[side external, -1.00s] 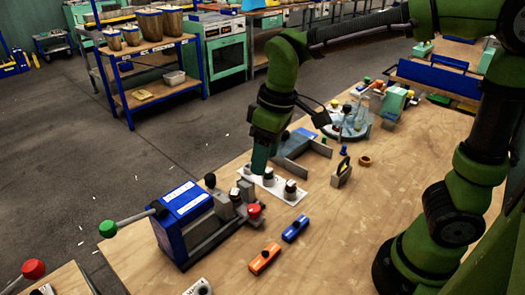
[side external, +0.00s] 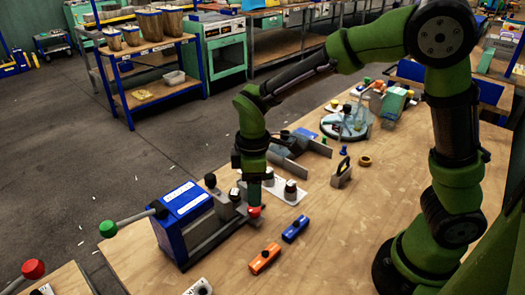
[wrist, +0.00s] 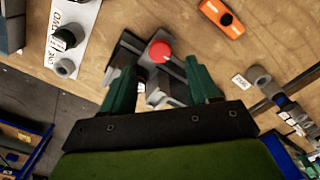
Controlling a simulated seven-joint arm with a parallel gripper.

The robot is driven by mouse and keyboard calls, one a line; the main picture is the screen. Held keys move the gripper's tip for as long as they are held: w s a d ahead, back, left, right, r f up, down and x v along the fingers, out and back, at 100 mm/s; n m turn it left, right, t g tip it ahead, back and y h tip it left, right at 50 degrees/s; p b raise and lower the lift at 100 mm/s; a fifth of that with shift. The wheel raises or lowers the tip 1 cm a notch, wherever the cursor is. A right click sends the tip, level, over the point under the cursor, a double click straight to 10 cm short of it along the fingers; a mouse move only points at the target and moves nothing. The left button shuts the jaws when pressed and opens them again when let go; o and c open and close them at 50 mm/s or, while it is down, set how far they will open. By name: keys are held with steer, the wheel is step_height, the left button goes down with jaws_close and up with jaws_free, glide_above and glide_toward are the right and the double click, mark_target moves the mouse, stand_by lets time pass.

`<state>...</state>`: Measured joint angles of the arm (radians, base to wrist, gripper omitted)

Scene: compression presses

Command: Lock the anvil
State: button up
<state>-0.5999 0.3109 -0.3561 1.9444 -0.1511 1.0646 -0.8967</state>
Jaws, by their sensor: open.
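The press (side external: 195,222) has a blue and grey body and stands on the near left of the wooden table. At its right end are grey parts (side external: 236,213), which seem to include the anvil, and a red knob (side external: 254,211). My gripper (side external: 254,200) points down just above the red knob. I cannot tell whether a finger touches the press.
A green-knobbed lever (side external: 130,221) sticks out left of the press. An orange block (side external: 265,258) and a blue block (side external: 295,229) lie to the right. A white plate (side external: 300,186) with dark-topped cylinders lies behind my gripper. The table's right front is clear.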

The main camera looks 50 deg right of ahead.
mark_target(249, 215)
step_height(249, 215, down, 6)
steer(key=shift+c, duration=0.2)
steer(key=c, duration=1)
